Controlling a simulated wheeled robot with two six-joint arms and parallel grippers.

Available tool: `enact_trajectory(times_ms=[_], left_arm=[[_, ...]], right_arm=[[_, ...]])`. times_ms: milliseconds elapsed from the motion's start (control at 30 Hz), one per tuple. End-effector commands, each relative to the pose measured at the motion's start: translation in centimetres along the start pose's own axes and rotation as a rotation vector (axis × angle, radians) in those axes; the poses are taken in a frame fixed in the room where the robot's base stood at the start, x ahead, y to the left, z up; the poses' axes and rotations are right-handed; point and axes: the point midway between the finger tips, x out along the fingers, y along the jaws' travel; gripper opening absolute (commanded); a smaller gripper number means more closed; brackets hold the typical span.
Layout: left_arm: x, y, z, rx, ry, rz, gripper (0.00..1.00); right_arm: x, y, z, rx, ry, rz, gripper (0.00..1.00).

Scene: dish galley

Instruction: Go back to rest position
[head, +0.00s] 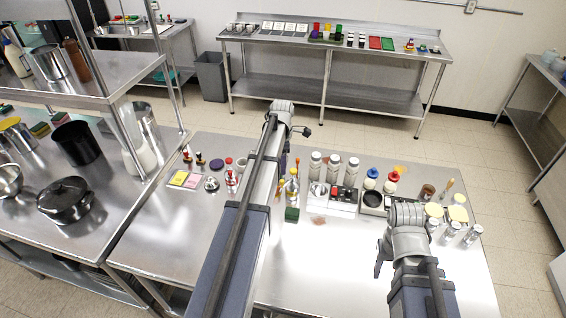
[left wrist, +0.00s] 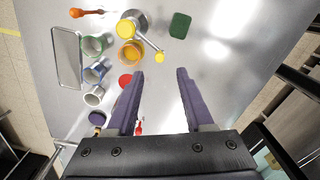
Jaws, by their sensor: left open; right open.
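My left arm (head: 240,220) reaches up over the middle table in the head view, and its gripper is hidden there. The left wrist view shows my left gripper (left wrist: 158,88) open, with two dark purple fingers spread apart and nothing between them. My right arm (head: 408,235) is bent over the right part of the table in the head view. Its gripper cannot be made out behind the arm.
The middle table (head: 330,270) has a bare front part. Shakers (head: 334,165), a dark caddy (head: 373,203) and glass jars (head: 472,234) stand close around the arms. A metal shelf unit (head: 90,85) with pots rises at the left. Tiled floor lies behind the table.

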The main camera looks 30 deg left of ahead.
Motion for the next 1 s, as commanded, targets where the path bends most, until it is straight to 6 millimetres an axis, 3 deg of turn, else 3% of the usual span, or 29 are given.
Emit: enact_trajectory(times_ms=[233,367,467,700,900,1000], left_arm=[[0.1,-0.2,0.1,0.008,0.0,0.0,0.52],[1.2,-2.7,1.8,0.15,0.006,-0.002,0.52],[2.8,-7.0,4.5,0.409,0.016,-0.006,0.52],[6.7,-19.6,9.9,1.218,0.049,-0.03,0.52],[9.6,-29.1,11.5,1.863,0.075,-0.061,0.52],[10.6,-32.6,11.6,2.125,0.084,-0.079,0.52]], right_arm=[[0.1,0.0,0.0,0.0,0.0,0.0,0.5],[1.2,-0.1,-0.1,-0.001,0.0,0.0,0.5],[2.7,-0.2,-0.2,-0.002,0.0,0.001,0.5],[6.7,-0.6,-0.4,-0.007,0.0,0.002,0.5],[9.6,-0.9,-0.6,-0.01,0.0,0.002,0.5],[10.6,-1.0,-0.6,-0.012,0.0,0.003,0.5]])
